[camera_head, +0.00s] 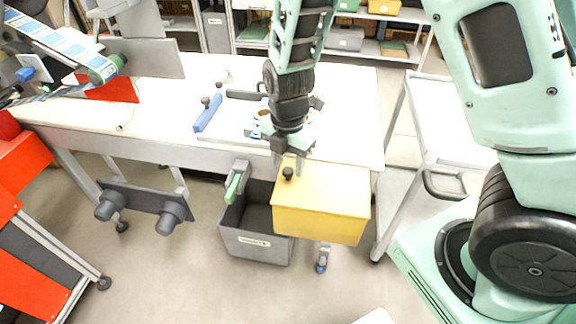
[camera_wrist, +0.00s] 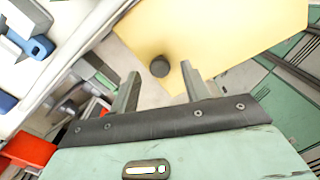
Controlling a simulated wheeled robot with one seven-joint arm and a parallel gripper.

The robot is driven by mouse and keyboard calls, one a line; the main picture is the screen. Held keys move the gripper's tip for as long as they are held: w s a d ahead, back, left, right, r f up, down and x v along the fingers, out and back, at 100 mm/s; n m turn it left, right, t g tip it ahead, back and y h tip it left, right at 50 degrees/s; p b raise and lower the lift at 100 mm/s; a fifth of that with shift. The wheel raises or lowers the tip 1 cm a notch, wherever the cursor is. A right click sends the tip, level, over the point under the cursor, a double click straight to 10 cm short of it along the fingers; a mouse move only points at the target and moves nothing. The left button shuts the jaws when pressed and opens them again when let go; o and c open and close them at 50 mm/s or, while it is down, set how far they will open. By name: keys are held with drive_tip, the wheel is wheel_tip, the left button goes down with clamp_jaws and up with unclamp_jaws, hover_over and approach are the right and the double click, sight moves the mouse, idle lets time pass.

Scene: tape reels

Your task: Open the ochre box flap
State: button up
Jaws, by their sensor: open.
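The ochre box (camera_head: 322,225) sits at the front edge of the white table, with its flat top flap (camera_head: 335,187) lying shut. A small dark round knob (camera_head: 288,174) stands near the flap's left edge. My gripper (camera_head: 291,163) is open and points down just above the knob. In the wrist view the ochre flap (camera_wrist: 225,28) fills the upper middle. The knob (camera_wrist: 160,67) shows between the two spread fingertips, with space on both sides. I cannot tell how far the fingers are above it.
A grey open bin (camera_head: 257,246) is left of and below the ochre box. A white cart (camera_head: 462,135) stands to the right. Orange-red equipment is at the left.

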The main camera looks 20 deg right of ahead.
drive_tip(key=shift+f, duration=0.8)
clamp_jaws()
